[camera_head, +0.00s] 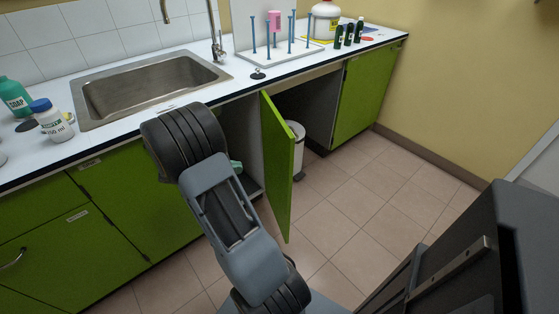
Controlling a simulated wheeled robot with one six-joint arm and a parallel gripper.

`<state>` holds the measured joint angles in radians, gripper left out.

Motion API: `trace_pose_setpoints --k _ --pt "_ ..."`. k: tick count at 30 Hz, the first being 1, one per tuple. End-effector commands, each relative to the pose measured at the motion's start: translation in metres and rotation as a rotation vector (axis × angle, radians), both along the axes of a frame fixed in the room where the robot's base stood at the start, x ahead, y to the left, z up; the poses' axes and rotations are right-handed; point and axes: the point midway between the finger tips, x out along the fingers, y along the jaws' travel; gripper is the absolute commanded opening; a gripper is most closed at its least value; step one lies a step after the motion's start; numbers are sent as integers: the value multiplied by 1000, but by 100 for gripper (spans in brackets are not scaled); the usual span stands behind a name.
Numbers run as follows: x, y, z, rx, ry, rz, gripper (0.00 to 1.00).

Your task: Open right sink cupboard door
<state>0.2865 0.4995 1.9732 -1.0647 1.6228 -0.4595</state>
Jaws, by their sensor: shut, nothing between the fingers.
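The right sink cupboard door (279,165) is a green panel to the right of the sink. It stands swung out from the cabinet front, jutting towards me over the floor. To its left, part of the cupboard's dark inside (240,130) shows. My arm is in front of the sink cupboard and covers much of its front. My gripper cannot be made out; the arm's bulky joints hide where it would be. A small pale green piece (236,167) shows beside my arm near the opening; I cannot tell what it is.
The steel sink (150,88) is set in the white counter (240,75). A white bin (297,140) stands partly behind the open door, in an open bay. Bottles stand on the counter, including a white one (52,122). The tiled floor (370,190) at right is clear.

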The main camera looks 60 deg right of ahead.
Motion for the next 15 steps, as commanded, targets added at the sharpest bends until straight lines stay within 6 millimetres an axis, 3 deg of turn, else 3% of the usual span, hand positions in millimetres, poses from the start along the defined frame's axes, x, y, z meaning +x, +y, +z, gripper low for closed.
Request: trace_pose_setpoints --k 1,8,15 --pt "4 -10 -11 -25 72 12 0" --pt "14 -34 -24 -101 251 52 0" --pt "-3 -58 -26 -112 278 57 0"
